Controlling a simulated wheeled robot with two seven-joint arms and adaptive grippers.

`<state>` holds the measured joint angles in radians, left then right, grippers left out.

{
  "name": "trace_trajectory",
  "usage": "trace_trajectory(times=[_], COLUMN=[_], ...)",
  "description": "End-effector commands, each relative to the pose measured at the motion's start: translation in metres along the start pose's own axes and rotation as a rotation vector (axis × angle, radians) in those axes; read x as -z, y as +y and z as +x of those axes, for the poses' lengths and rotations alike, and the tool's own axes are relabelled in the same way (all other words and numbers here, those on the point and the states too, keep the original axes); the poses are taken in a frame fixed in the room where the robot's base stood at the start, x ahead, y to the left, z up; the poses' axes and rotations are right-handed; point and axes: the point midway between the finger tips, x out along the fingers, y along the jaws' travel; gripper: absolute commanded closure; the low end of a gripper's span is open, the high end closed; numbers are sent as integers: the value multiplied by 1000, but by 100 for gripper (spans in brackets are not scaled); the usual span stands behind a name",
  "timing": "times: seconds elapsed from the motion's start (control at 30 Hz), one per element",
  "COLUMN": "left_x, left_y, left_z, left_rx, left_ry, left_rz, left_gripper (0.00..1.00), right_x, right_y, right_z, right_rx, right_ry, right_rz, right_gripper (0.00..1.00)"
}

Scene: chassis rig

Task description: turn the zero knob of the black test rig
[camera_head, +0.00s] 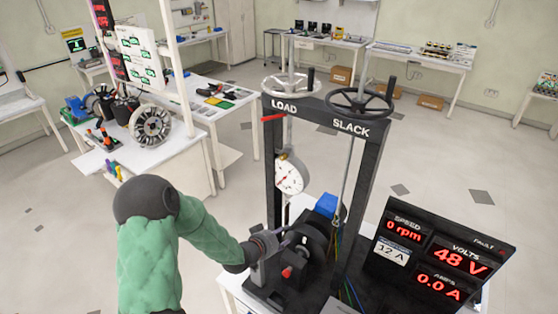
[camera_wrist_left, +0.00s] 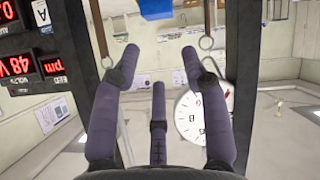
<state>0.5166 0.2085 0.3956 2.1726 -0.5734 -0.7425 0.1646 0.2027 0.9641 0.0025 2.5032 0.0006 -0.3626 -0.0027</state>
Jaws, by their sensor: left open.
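The black test rig (camera_head: 374,133) stands at the centre right in the head view, with a top bar marked LOAD and SLACK. A round white dial gauge (camera_head: 290,176) hangs inside its frame and also shows in the wrist view (camera_wrist_left: 187,118), partly behind a finger. A small red knob (camera_head: 287,271) sits low on the rig; I cannot tell whether it is the zero knob. My left gripper (camera_head: 285,238) reaches into the lower part of the frame, below the dial. In the wrist view its fingers (camera_wrist_left: 160,72) are spread, with nothing between them. My right gripper is not seen.
A LOAD handwheel (camera_head: 291,84) and a SLACK handwheel (camera_head: 360,102) top the rig. The rig's uprights and a blue block (camera_head: 327,204) stand close to my left gripper. A display panel (camera_head: 437,251) reads 0 rpm, 48 V and 0.0 A. Wires hang behind the gripper.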

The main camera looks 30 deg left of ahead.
Motion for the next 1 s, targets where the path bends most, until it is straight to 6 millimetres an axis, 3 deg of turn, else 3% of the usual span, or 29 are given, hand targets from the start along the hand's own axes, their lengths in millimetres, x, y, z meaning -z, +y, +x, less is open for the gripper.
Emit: trace_trajectory(times=[0.03, 0.2, 0.4, 0.5, 0.67, 0.77, 1.0], left_x=[27, 105, 171, 188, 199, 204, 220], left_y=[-6, -15, -14, -13, -10, -9, -3], left_z=[-9, -44, -88, -103, -112, -107, -75], left_rx=[0, -16, -38, -45, -54, -55, -57], left_ry=[66, 259, 427, 474, 503, 505, 502], left_rz=[29, 136, 259, 298, 325, 328, 326], left_gripper=[55, 55, 55, 55, 55, 55, 55], right_x=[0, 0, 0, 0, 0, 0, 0], right_y=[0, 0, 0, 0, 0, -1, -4], right_z=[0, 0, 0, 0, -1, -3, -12], right_rx=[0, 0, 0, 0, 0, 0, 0], right_ry=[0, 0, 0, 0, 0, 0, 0], right_rz=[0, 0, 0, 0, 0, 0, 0], right_gripper=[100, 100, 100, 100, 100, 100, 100])
